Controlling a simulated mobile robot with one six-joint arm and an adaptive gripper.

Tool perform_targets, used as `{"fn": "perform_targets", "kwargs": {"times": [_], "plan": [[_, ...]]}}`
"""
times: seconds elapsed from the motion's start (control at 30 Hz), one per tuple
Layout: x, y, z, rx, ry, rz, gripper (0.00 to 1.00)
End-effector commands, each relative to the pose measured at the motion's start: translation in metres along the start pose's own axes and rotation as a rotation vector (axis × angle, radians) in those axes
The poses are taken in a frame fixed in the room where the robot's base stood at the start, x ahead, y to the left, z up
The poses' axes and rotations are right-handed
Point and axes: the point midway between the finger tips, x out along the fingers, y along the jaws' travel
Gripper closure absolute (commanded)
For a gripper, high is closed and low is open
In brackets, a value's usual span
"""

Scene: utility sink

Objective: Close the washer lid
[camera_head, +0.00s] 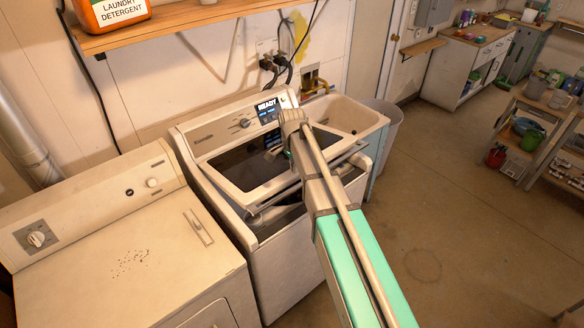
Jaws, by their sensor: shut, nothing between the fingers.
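The washer (279,270) is the white top-loader in the middle, with a lit display reading READY on its back panel. Its lid (262,190) has a pale frame and a dark glass pane. The lid is partly open: its front edge stands above the washer's top, and a dark gap with part of the tub shows beneath it. My arm reaches in from the lower right across the washer's right side. My gripper (273,153) is small and dark against the glass, over the lid's rear half, shut and empty. I cannot tell whether it touches the lid. My arm hides the lid's right part.
A white dryer (120,255) stands close on the left. A utility sink (345,114) and a grey bin (388,118) stand to the right behind my arm. A wooden shelf (180,22) with an orange detergent bottle (112,12) hangs above. The floor at right is open.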

Motion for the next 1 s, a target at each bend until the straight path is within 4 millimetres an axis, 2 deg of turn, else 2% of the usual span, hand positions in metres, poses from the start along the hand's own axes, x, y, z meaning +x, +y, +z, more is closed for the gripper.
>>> {"fn": "perform_targets", "kwargs": {"times": [0.03,0.6,1.0], "plan": [[0.008,0.0,0.0,0.0,0.0,0.0,1.0],[0.051,0.0,-0.001,0.001,0.0,0.0,1.0],[0.071,0.001,-0.001,0.002,0.0,0.0,1.0]]}}
